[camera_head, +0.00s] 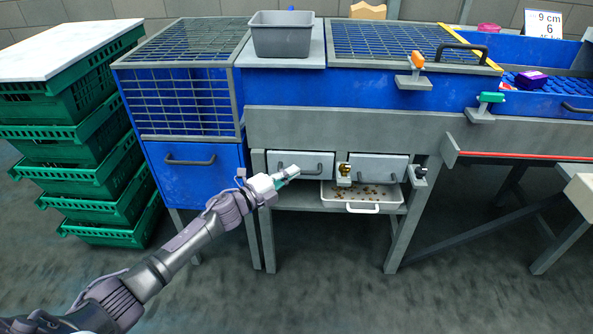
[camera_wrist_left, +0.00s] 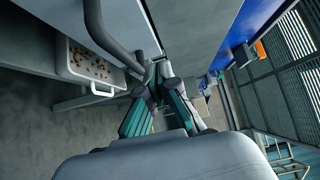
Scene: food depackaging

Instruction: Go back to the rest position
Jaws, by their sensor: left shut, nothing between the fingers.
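My left gripper (camera_head: 289,174) reaches in from the left in the head view, in front of the blue and grey workstation. It is shut and empty. Its tip is close to the left grey drawer (camera_head: 299,165) and its dark handle; I cannot tell whether it touches. In the left wrist view the closed fingers (camera_wrist_left: 158,75) point at the grey panel, beside a dark bar handle (camera_wrist_left: 112,42). My right gripper is in neither view.
A white tray (camera_head: 364,208) with small brown bits sits under the drawers. Stacked green crates (camera_head: 88,185) with a white top stand at the left. A grey bin (camera_head: 283,40) rests on the workstation. The floor in front is clear.

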